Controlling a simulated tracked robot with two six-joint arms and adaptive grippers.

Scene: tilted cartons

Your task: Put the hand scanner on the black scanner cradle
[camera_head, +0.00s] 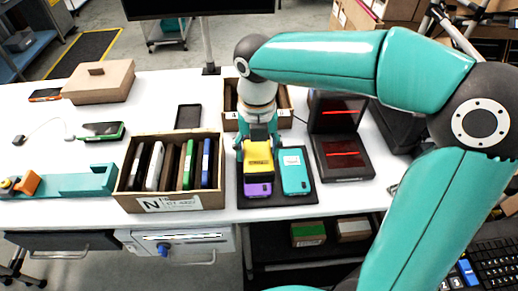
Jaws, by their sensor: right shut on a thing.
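A yellow hand scanner (258,158) is held in my right gripper (258,143), which comes down from above with its fingers shut on it. The scanner is over the left part of a flat black base (280,201), which looks like the black scanner cradle. A purple device (257,190) shows just below the yellow scanner, partly hidden by it. A teal device (294,172) lies on the right part of the base. I cannot tell whether the yellow scanner touches the base. My left gripper is not in view.
A carton (168,204) of upright phones stands left of the base. A black device with red lines (343,158) stands to the right. Another carton (287,104) is behind my right gripper. A dark phone (188,116) lies behind the phone carton.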

